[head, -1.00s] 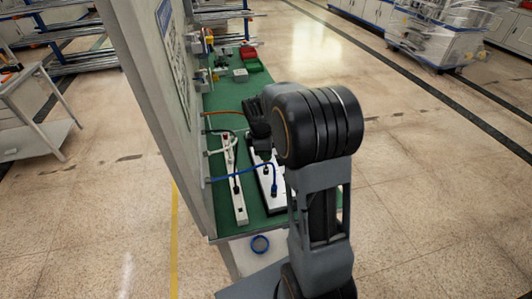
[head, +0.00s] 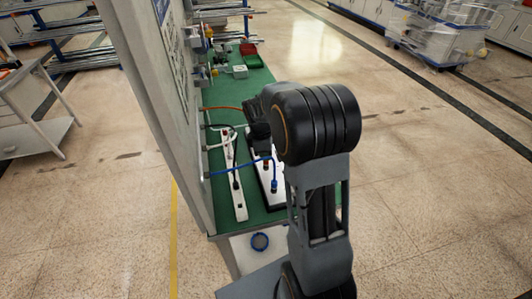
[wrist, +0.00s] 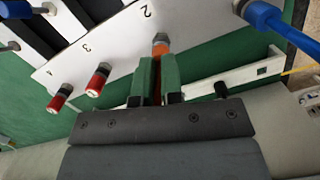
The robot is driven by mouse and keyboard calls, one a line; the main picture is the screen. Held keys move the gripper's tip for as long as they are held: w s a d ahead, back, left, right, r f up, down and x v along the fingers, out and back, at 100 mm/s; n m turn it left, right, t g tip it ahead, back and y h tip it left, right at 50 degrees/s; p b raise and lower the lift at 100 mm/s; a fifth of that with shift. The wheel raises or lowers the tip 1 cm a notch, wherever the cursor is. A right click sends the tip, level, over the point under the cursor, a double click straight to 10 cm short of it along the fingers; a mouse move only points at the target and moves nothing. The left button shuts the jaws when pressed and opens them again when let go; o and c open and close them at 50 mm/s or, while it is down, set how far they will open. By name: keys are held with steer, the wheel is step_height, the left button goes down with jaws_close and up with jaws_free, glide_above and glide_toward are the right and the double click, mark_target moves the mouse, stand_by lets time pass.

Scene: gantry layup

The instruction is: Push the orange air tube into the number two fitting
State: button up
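The orange air tube (head: 224,108) arches from the upright panel on the left to my gripper in the head view. In the wrist view my gripper (wrist: 158,62) has its green fingers closed on either side of the orange tube (wrist: 161,48). The number two fitting (wrist: 160,38) is a grey metal piece on the white plate (wrist: 115,42), beside the printed 2. The tube's end is right at the fitting's mouth. I cannot tell whether it is inside or how deep. In the head view my wrist hides the grip.
A blue tube (wrist: 262,14) is on the fitting right of number two. Red-ended fittings (wrist: 97,80) stand by 3 and 4. A white power strip (head: 236,190) with cables lies beside the plate on the green bench (head: 223,92). Bins (head: 249,50) stand at the back.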

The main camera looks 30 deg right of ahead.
steer(key=o, duration=0.5)
steer(key=shift+o, duration=0.2)
steer(key=shift+r, duration=0.1)
step_height(320, 180, up, 14)
steer(key=a, duration=0.1)
steer(key=shift+w+a+f, duration=0.25)
steer(key=shift+w+a, duration=0.05)
steer(key=shift+w, duration=0.1)
steer(key=s+a+f+m+t, duration=0.2)
steer(key=s+a+m, duration=0.2)
steer(key=s+m, duration=0.2)
steer(key=s+a+f+m+t+y, duration=0.1)
steer(key=s+a+f+m+t, duration=0.1)
steer(key=s+m, duration=0.4)
steer(key=s+a, duration=0.1)
steer(key=s, duration=0.4)
steer(key=shift+a+t, duration=0.3)
steer(key=shift+a, duration=0.05)
